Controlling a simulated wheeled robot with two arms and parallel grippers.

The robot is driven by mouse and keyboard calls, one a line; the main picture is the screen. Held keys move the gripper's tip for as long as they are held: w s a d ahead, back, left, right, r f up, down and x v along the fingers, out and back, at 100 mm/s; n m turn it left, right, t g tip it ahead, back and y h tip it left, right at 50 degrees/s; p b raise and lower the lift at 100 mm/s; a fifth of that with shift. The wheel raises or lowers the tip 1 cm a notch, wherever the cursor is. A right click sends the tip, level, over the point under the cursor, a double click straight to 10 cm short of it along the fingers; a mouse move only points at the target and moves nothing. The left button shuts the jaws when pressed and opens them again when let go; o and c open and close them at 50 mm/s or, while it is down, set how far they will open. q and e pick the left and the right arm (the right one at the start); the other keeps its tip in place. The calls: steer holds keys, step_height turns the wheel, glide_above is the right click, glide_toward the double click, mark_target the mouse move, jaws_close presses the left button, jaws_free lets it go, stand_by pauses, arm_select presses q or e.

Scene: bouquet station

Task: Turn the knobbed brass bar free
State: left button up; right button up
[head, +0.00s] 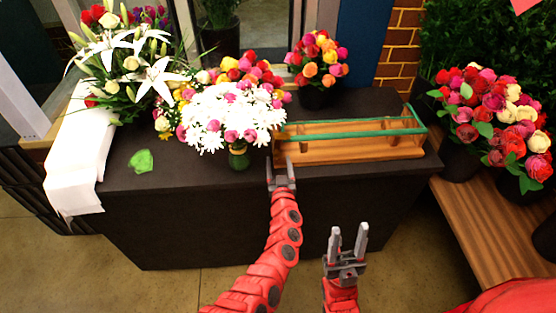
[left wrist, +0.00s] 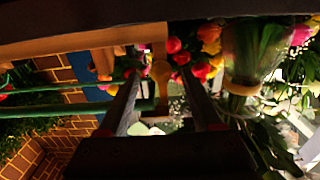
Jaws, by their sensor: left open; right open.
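In the head view my left gripper (head: 281,165) is at the left end of a wooden rack (head: 350,153) with green rails, and the bar is too small to make out there. My right gripper (head: 348,237) is open and empty in front of the dark table.
A wooden bench (head: 480,225) with bouquets stands at right.

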arm_select(q)
steer(key=shift+w+a, duration=0.1)
steer(key=shift+w, duration=0.5)
jaws_close()
stand_by(1.2)
